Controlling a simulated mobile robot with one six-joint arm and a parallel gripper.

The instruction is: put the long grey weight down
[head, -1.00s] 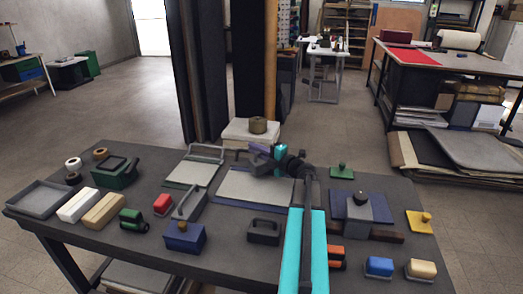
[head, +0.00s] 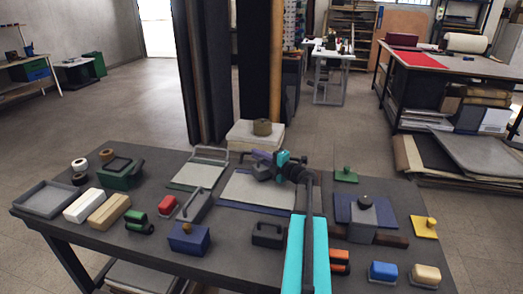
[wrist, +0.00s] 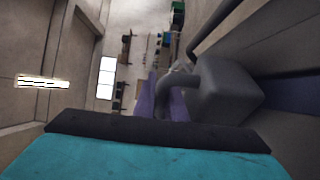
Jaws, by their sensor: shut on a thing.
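My gripper (head: 268,160) is at the far edge of the table, above the back of a pale sheet on a blue cover (head: 255,189). Its purple fingers (wrist: 163,98) are shut on the handle of a grey weight (wrist: 226,90), which I take to be the long grey weight. In the wrist view, it is a grey block with an arched handle, seen close and foreshortened, so its length is unclear. In the head view, the weight (head: 262,173) looks small and dark. I cannot tell whether it touches the sheet.
Another long grey block with a handle (head: 194,206) lies left of the sheet. A black-handled block (head: 268,235) and a blue block (head: 188,238) stand in front. A grey block on a blue cover (head: 363,212) is at right.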

